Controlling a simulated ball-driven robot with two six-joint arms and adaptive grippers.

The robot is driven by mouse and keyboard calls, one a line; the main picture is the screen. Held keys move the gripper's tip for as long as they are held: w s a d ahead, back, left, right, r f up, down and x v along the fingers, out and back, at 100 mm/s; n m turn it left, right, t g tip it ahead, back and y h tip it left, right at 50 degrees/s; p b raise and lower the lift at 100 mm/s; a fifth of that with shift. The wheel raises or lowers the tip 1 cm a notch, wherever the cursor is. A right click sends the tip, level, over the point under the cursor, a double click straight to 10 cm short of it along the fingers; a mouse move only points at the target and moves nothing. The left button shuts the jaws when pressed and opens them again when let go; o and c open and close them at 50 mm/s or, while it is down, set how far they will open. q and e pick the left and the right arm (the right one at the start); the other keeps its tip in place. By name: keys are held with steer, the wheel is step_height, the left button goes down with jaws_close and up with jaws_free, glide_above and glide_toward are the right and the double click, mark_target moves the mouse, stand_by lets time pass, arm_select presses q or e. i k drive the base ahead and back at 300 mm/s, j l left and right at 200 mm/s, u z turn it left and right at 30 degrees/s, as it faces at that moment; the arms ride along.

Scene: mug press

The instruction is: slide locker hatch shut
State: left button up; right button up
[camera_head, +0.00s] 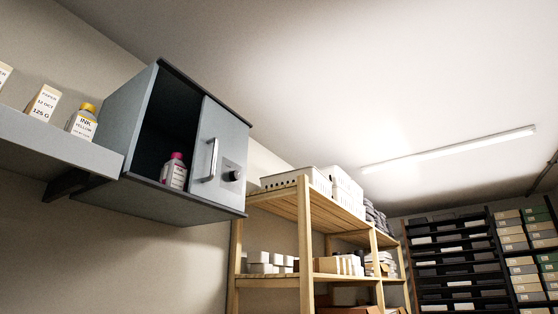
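The grey locker (118,170) is fixed high on the wall at the left of the head view, seen from below and tilted in the picture. Its hatch (222,143) is a lighter grey sliding panel with a vertical bar handle (212,160) and a dark round knob (235,174). The hatch covers the right part of the front. The left part is open and dark inside. A bottle with a pink cap (174,172) stands in the opening, beside the hatch's left edge. Neither of my grippers is in view.
A wall shelf (55,143) left of the locker holds an ink bottle with a yellow cap (82,122) and a paper pack (42,103). A wooden rack (306,240) with boxes stands right of the locker. Dark shelving (450,265) stands at the back right.

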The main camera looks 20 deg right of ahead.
mark_target(222, 141)
steer(key=z, duration=0.1)
steer(key=i+l, duration=0.35)
steer(key=l, duration=0.3)
steer(key=i+l+u, duration=0.1)
steer(key=i+l, duration=0.3)
steer(key=l, duration=0.25)
